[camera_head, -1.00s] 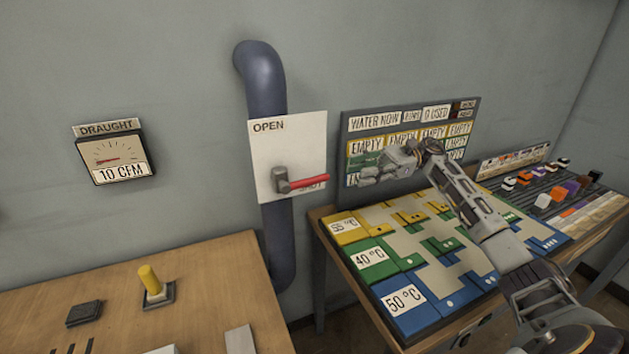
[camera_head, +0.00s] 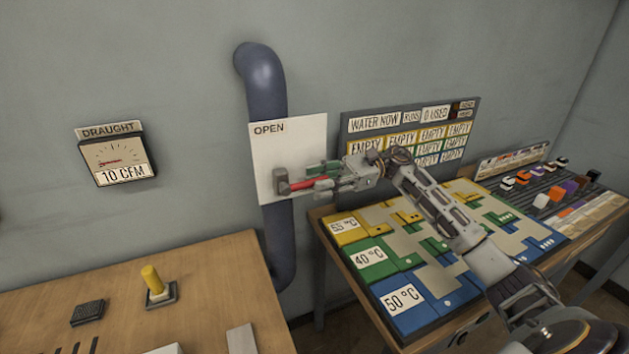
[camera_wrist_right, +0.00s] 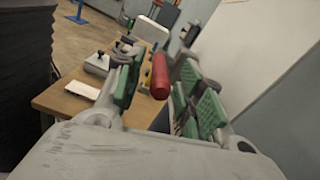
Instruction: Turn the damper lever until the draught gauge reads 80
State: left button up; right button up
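The damper lever has a red handle (camera_head: 302,183) pointing right from a grey hub (camera_head: 282,181) on a white plate (camera_head: 290,142) marked OPEN at its top. The plate sits on a blue pipe (camera_head: 264,85). The draught gauge (camera_head: 116,158) on the wall at left reads 10 CFM. My right gripper (camera_head: 318,180) is at the handle's outer end, its fingers apart on either side. In the right wrist view, the red handle (camera_wrist_right: 159,76) stands between the open green-padded fingers (camera_wrist_right: 163,90), with gaps showing beside it. My left gripper is not in view.
A wooden table (camera_head: 215,275) at lower left carries a yellow peg (camera_head: 152,280) on a base and a dark block (camera_head: 87,313). At right, a coloured board (camera_head: 408,290) lies on another table below a water panel (camera_head: 400,118). The wall between gauge and pipe is clear.

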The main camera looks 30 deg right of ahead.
jog(key=shift+a, duration=0.8)
grip_shut()
